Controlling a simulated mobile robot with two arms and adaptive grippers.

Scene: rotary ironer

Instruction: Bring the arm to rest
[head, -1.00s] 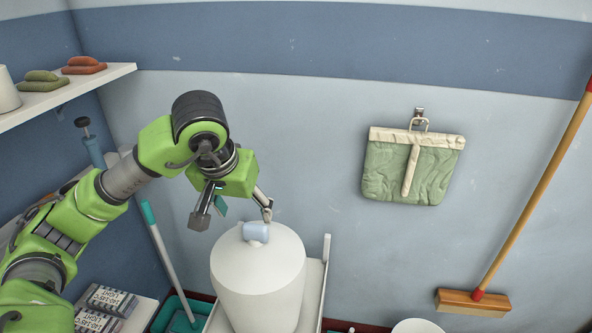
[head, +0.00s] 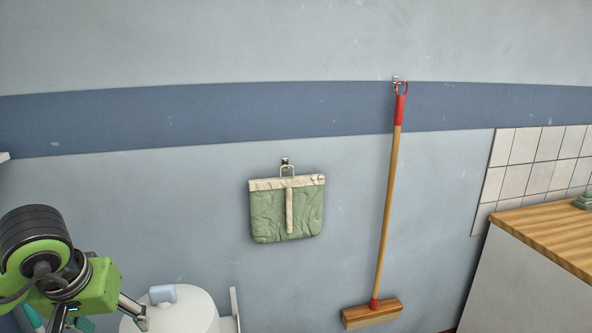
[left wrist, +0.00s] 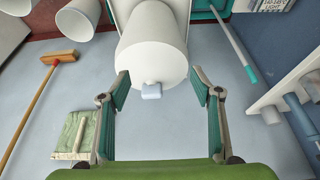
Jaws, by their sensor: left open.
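My left gripper (head: 95,318) is at the lower left of the head view, cut off by the bottom edge. It is open and empty. In the left wrist view its two fingers (left wrist: 160,74) stand wide apart. A white rounded container (head: 185,315) with a light blue knob (head: 162,293) on top is just right of the gripper in the head view. In the left wrist view the container (left wrist: 152,50) and its knob (left wrist: 151,91) show between the fingers, which seem clear of both. My right gripper is not in view.
A green bag (head: 287,212) hangs on the wall, and a broom (head: 385,210) hangs to its right. A wooden counter (head: 550,232) stands at the right. White bins (left wrist: 77,18) and a teal-handled pole (left wrist: 235,45) show in the left wrist view. The wall between is bare.

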